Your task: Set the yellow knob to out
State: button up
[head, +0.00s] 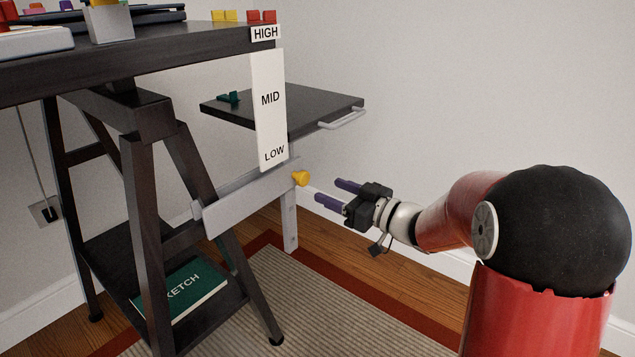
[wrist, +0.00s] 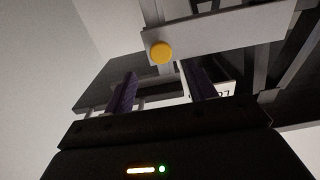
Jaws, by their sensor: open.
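The yellow knob (head: 301,178) sticks out from the right end of a grey bar (head: 250,203) under the desk, beside a pale upright post. It shows face-on in the wrist view (wrist: 161,52), on the bar's edge. My gripper (head: 341,192) is open and empty, to the right of the knob and a little lower in the head view, with its purple fingers pointing toward it. In the wrist view the two fingers (wrist: 160,88) are spread wide and the knob lies beyond them, apart from both. No "out" marking can be made out.
A dark side shelf (head: 320,108) with a metal handle (head: 342,119) juts out above the knob. A white HIGH/MID/LOW strip (head: 269,125) hangs in front of it. Dark trestle legs (head: 146,240) and a green SKETCH book (head: 180,290) are at left. The space around my gripper is clear.

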aim_at(306, 180)
jog(key=x, duration=0.7)
